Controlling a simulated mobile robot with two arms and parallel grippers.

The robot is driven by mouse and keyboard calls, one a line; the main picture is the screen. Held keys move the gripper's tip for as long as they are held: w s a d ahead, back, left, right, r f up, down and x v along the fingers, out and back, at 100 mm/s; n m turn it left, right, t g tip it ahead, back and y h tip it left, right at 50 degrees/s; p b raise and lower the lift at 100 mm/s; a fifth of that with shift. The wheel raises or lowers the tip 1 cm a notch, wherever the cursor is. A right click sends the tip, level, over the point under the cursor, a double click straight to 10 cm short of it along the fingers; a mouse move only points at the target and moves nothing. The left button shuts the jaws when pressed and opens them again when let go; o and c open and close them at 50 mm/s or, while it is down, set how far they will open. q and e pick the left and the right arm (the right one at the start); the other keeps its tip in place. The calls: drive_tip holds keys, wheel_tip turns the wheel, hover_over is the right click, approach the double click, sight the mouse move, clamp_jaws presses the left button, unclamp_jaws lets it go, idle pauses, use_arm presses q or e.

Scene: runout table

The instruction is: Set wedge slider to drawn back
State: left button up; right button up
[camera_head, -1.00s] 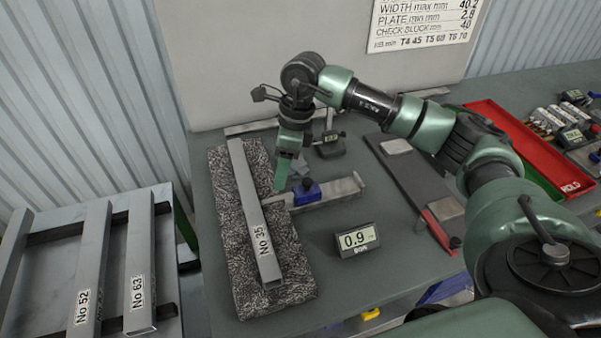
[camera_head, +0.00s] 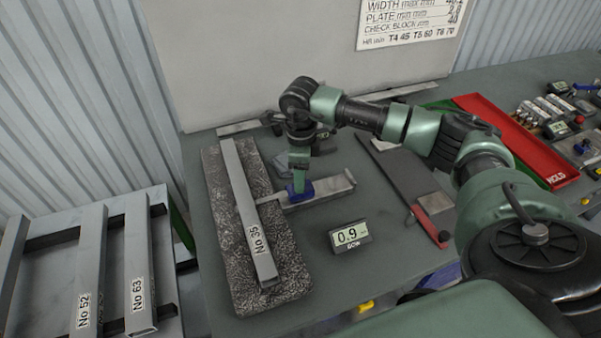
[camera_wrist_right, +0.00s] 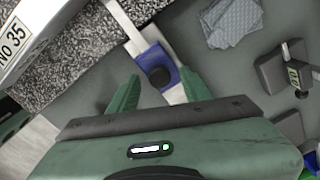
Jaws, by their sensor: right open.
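The wedge slider is a blue block (camera_head: 301,192) with a black knob, on a flat grey metal strip (camera_head: 330,190). The strip's left end reaches the edge of the steel bar marked No 35 (camera_head: 243,205). The block also shows in the right wrist view (camera_wrist_right: 155,58), with the black knob on it. My right gripper (camera_head: 298,180) is right at the block from above; it partly hides it. In the wrist view its green fingers (camera_wrist_right: 160,88) are open, one on each side of the knob's near side, and hold nothing. My left gripper is not in view.
The bar lies on a speckled granite plate (camera_head: 285,290). A display (camera_head: 350,236) reads 0.9. A grey cloth (camera_wrist_right: 232,22) and a small gauge stand (camera_wrist_right: 290,75) are close to the gripper. A dark plate with a red end (camera_head: 430,220) lies to the right.

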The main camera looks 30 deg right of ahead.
clamp_jaws()
drive_tip(key=shift+w+d, duration=0.1)
idle(1.2)
